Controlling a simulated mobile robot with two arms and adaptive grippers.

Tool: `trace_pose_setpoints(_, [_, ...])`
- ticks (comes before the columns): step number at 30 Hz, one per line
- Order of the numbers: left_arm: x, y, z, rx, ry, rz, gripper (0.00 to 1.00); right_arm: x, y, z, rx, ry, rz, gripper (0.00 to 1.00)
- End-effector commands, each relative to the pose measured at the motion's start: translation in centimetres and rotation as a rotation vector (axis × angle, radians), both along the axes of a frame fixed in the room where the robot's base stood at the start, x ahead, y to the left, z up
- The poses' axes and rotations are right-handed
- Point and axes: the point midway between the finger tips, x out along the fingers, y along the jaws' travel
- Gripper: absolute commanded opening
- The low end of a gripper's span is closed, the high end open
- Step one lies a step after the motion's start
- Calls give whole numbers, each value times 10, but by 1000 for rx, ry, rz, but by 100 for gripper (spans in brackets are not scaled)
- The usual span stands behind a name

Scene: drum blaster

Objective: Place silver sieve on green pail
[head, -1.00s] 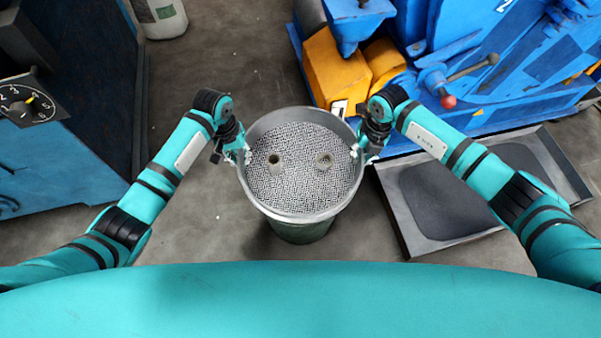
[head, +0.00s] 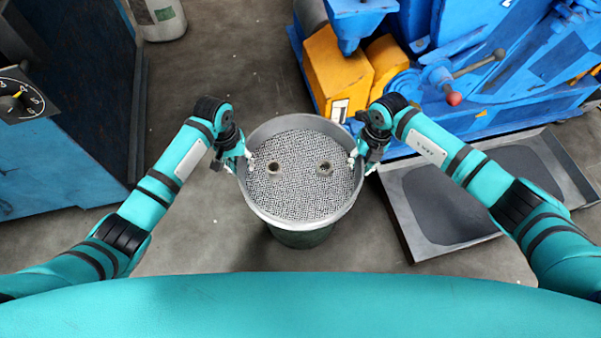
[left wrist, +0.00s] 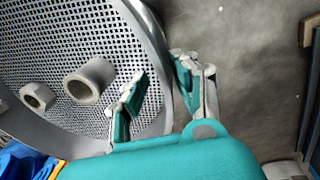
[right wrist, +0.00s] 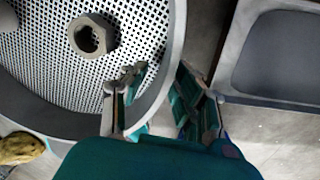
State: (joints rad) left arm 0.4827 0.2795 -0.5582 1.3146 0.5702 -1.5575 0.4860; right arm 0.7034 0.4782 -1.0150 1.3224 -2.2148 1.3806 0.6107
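The silver sieve (head: 303,197) is a round grey pan with a perforated floor, lying about level above the green pail (head: 303,239). It hides most of the pail; from above I cannot tell whether it rests fully on the pail's rim. My left gripper (head: 240,161) is at the sieve's left edge and my right gripper (head: 361,161) at its right edge. In the left wrist view (left wrist: 160,80) and right wrist view (right wrist: 160,80), one finger is inside the sieve wall and one outside, with the fingers spread and gaps beside the wall.
Two grey nut-like pieces (head: 274,168) (head: 324,169) lie on the mesh. A grey tray (head: 408,232) is on the floor at right, and a blue and yellow machine (head: 335,72) stands behind. A blue cabinet (head: 60,165) is at left. Floor left of the pail is clear.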

Motion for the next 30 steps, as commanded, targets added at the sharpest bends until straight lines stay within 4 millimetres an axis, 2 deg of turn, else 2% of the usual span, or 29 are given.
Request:
trace_pose_setpoints(5, [0, 0, 4, 0, -1, 0, 29, 0, 0, 0, 0, 0, 0, 29])
trace_pose_setpoints(8, [1, 2, 15, -1, -3, -1, 29, 0, 0, 0, 0, 0, 0, 29])
trace_pose_setpoints(18, [1, 10, 85, -1, -4, 0, 29, 0, 0, 0, 0, 0, 0, 29])
trace_pose_setpoints(22, [1, 12, 105, -1, -3, -1, 29, 0, 0, 0, 1, 0, 0, 29])
trace_pose_setpoints(27, [0, 13, 117, -1, 0, 0, 29, 0, 0, 1, 1, 0, 1, 29])
trace_pose_setpoints(30, [-1, 14, 119, 0, 1, 0, 29, 1, -1, 10, 1, -2, 2, 29])
